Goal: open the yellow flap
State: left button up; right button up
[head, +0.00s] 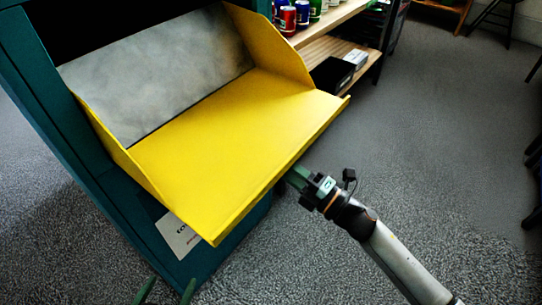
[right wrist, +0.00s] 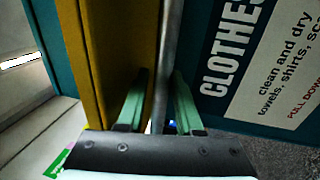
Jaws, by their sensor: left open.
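The yellow flap (head: 235,125) is hinged on a dark teal bin and stands tilted down and open in the head view. Its two side panels and a grey inner plate (head: 160,75) show. My right gripper (head: 294,178) is at the flap's front lower edge, on the right side. In the right wrist view its two green fingers (right wrist: 160,100) lie on either side of a grey strip (right wrist: 168,50) beside the yellow panel (right wrist: 110,55). I cannot tell if they press on it. My left gripper (head: 166,291) shows only its two parted fingertips at the bottom edge, empty and apart from the flap.
The teal bin (head: 110,195) carries a white label (head: 178,236); a clothes sign (right wrist: 255,60) shows in the right wrist view. Wooden shelves (head: 330,50) with cans and a black box (head: 332,74) stand behind the flap. Grey carpet (head: 430,150) to the right is open.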

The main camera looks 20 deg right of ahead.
jog(key=shift+x, duration=1.15)
jog(key=shift+c, duration=0.4)
grip_shut()
